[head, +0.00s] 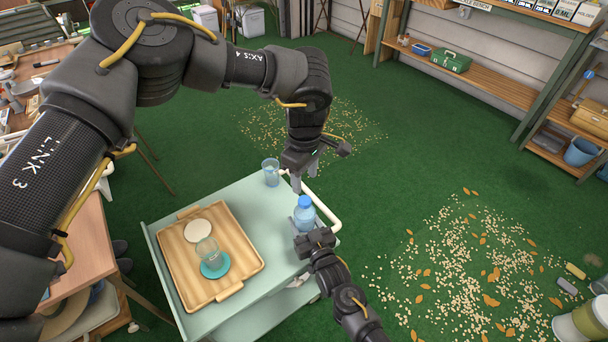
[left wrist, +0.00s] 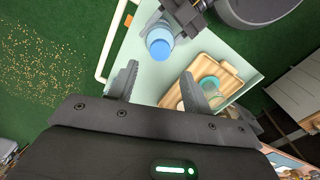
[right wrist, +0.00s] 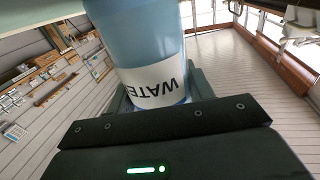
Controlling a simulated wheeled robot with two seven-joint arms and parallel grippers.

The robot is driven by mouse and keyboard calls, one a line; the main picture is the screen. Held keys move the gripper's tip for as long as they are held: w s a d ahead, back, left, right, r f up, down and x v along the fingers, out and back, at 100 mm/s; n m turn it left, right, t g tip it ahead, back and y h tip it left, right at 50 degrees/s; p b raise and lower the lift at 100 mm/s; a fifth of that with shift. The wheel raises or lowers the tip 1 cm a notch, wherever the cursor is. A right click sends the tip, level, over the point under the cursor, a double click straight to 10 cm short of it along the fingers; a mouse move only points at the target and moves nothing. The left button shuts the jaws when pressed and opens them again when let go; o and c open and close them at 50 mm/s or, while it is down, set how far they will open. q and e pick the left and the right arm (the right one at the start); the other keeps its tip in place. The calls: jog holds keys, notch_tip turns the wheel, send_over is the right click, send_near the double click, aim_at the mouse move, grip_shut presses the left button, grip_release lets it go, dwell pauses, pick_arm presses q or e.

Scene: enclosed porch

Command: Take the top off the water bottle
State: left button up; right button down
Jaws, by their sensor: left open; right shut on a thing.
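The water bottle (head: 304,214) stands at the right end of the pale green cart top, with its blue top (head: 304,202) on. My right gripper (head: 312,238) is shut on the bottle's body from the near side. In the right wrist view the bottle (right wrist: 148,50) fills the space in front of the jaws, its white label upside down. My left gripper (head: 302,172) is open and empty, above and beyond the bottle, pointing down. In the left wrist view the blue top (left wrist: 160,44) lies ahead of the open fingers (left wrist: 157,88), apart from them.
A glass tumbler (head: 271,172) stands on the cart top (head: 240,192), close to my left gripper. A wooden tray (head: 182,280) to the left holds a white disc, a glass and a teal coaster. A white rail (head: 326,212) edges the cart's right end.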

aim_at(304, 200)
pick_arm(q)
jog(key=m, duration=0.3)
jog(key=shift+m, duration=0.3)
jog(key=shift+f, duration=4)
